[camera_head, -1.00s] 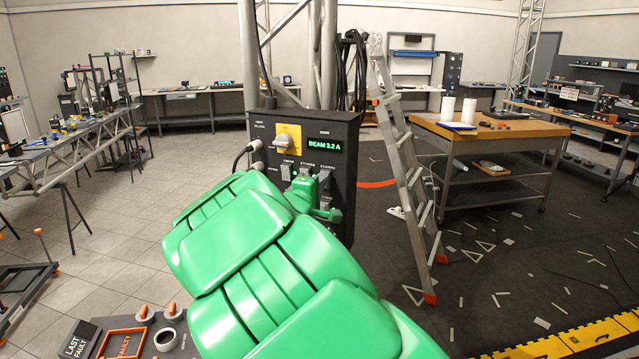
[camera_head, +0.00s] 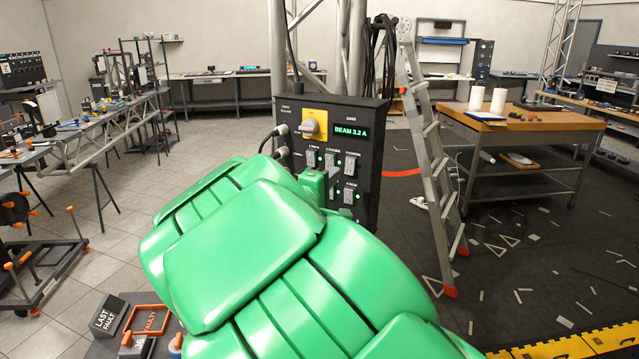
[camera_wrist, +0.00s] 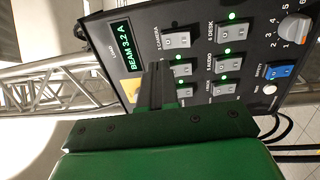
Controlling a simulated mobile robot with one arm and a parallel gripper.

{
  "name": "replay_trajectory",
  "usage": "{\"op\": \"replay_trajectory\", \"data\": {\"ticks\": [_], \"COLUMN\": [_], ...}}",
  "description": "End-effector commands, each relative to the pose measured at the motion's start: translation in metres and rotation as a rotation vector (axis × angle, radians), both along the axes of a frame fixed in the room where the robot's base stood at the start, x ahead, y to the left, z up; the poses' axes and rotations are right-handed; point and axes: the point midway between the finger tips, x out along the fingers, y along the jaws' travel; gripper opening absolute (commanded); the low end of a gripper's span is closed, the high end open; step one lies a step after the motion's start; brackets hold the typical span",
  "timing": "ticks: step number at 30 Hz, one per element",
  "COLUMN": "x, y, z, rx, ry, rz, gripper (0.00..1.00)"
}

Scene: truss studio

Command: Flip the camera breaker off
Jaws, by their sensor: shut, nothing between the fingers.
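The black breaker panel (camera_head: 368,205) stands ahead, with a lit "BEAM 3.2 A" display. Its rocker breakers stand in two rows. The camera breaker (camera_wrist: 177,40) is the top row's right-hand one; it also shows in the head view (camera_head: 350,163). No green light shows beside it, while other breakers, such as the desk breaker (camera_wrist: 222,32), have lit green lights. Its exact tilt is hard to tell. My gripper (camera_wrist: 157,70) is shut and empty in front of the panel, off to one side of the camera breaker. My arm hides the panel's lower left.
A yellow-backed rotary switch (camera_head: 311,126) and plugged cables are at the panel's left. A stepladder (camera_head: 432,150) stands right of the panel, before a wooden-topped workbench (camera_head: 535,125). A small "LAST FAULT" sign (camera_head: 108,314) is at lower left. Scraps litter the right floor.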

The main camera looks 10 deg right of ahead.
Motion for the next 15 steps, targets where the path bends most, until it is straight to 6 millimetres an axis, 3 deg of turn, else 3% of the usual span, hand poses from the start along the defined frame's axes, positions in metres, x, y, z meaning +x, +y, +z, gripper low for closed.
{"op": "replay_trajectory", "data": {"ticks": [15], "x": [-0.041], "y": [0.029], "z": [0.006], "rx": [0.0], "ry": [0.001], "rz": [0.002], "gripper": [0.0]}}
